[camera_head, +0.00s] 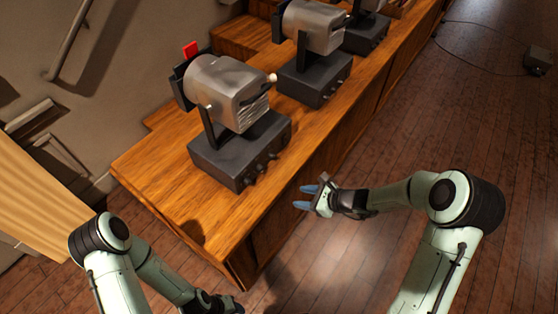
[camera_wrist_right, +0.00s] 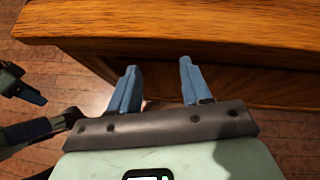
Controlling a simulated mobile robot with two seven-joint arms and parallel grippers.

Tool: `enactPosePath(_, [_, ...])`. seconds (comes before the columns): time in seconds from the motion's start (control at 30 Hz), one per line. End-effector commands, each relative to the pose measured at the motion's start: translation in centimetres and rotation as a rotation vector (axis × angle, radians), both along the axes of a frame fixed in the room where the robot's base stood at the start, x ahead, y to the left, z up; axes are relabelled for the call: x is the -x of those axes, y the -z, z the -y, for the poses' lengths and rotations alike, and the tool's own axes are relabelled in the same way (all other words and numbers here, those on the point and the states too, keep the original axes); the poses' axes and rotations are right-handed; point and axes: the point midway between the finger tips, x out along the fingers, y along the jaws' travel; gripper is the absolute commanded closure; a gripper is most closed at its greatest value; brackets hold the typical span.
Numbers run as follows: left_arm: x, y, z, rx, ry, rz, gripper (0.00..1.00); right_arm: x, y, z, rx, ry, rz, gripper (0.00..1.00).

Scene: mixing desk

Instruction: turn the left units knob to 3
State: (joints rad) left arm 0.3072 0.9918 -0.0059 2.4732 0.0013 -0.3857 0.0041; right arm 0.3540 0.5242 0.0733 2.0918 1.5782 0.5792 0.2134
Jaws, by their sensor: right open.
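The nearest grey machine (camera_head: 228,92) stands on a dark base box (camera_head: 225,160) on the wooden desk. A row of small dark knobs (camera_head: 260,168) runs along the front face of that box. Their markings and settings are too small to read, so I cannot tell which is the left units knob. My right gripper (camera_head: 304,197) is open and empty, off the desk's front side, below and right of the knobs. In the right wrist view its blue fingers (camera_wrist_right: 158,70) are apart, with the desk side beyond. My left gripper (camera_head: 218,303) is at the bottom edge, its jaws unclear.
The wooden desk (camera_head: 150,172) has bare top left of the nearest box. More machines (camera_head: 314,28) on dark boxes stand farther along it. The desk's front edge (camera_wrist_right: 200,35) crosses the right wrist view. Open plank floor (camera_head: 470,110) lies to the right.

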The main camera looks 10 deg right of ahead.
Motion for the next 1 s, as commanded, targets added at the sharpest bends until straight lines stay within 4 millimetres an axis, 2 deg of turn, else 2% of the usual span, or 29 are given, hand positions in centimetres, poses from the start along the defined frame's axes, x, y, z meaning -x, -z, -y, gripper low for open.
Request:
enactPosePath(0.03, [0.2,0.3,0.0,0.000,0.000,-0.002,0.52,-1.8,-2.0,0.7,-0.056,0.070,0.039,0.52])
enactPosePath(0.1, [0.3,0.4,0.0,0.000,0.000,-0.003,0.52,-3.6,-4.3,1.4,-0.124,0.146,0.080,0.52])
enactPosePath(0.2, [0.3,0.5,0.0,0.000,0.000,-0.003,0.52,-5.0,-6.3,2.0,-0.182,0.205,0.118,0.52])
enactPosePath(0.27, [0.3,0.5,0.0,0.000,0.000,-0.003,0.52,-5.5,-6.7,2.0,-0.197,0.220,0.127,0.52])
enactPosePath(0.47, [0.0,0.1,0.0,0.000,0.000,0.000,0.52,-7.2,-5.9,0.5,-0.203,0.221,0.127,0.52])
enactPosePath(0.8, [-1.2,-1.5,0.0,0.000,0.000,0.013,0.52,-12.3,-3.3,-3.8,-0.202,0.220,0.126,0.52])
enactPosePath(1.0, [-1.8,-2.2,0.0,-0.001,0.000,0.021,0.52,-14.1,-2.2,-5.4,-0.200,0.222,0.126,0.52])
